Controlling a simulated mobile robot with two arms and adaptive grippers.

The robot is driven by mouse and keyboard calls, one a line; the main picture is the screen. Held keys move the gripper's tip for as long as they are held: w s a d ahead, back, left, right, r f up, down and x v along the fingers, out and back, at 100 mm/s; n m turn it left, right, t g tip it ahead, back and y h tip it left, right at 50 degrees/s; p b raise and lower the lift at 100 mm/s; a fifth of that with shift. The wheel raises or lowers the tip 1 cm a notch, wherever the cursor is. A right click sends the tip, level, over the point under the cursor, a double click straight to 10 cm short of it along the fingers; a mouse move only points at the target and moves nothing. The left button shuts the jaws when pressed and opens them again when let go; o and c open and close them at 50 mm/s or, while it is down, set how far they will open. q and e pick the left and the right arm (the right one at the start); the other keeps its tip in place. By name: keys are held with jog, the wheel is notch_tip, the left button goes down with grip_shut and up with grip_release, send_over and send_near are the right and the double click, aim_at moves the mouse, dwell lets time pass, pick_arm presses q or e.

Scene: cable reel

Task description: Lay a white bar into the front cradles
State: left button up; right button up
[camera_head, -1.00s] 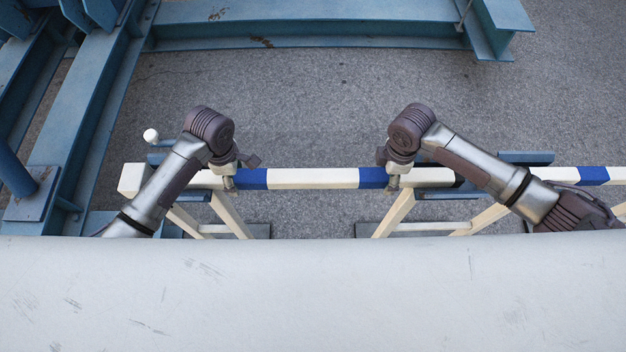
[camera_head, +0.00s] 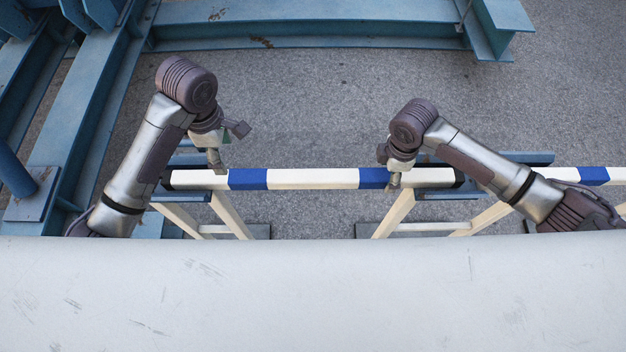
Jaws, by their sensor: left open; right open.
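A long white bar (camera_head: 313,179) with blue bands and dark ends lies level, left to right, across the middle of the view above white slanted legs. My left gripper (camera_head: 216,167) is open, above the bar's left part near its far edge, apart from it as far as I can see. My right gripper (camera_head: 393,183) is open at the blue band on the bar's right part. I cannot tell whether its fingers touch the bar. Blue steel pieces (camera_head: 530,158) show behind the bar's ends. I cannot make out which are the front cradles, nor whether the bar rests in them.
A broad pale surface (camera_head: 313,295) fills the foreground and hides what lies below. Blue steel beams (camera_head: 310,36) run along the back and the left side (camera_head: 85,110). Another blue and white striped bar (camera_head: 593,176) continues at the right. Grey ground between is clear.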

notch_tip(320, 180, up, 11)
jog(key=shift+f, duration=0.2)
dwell(0.6)
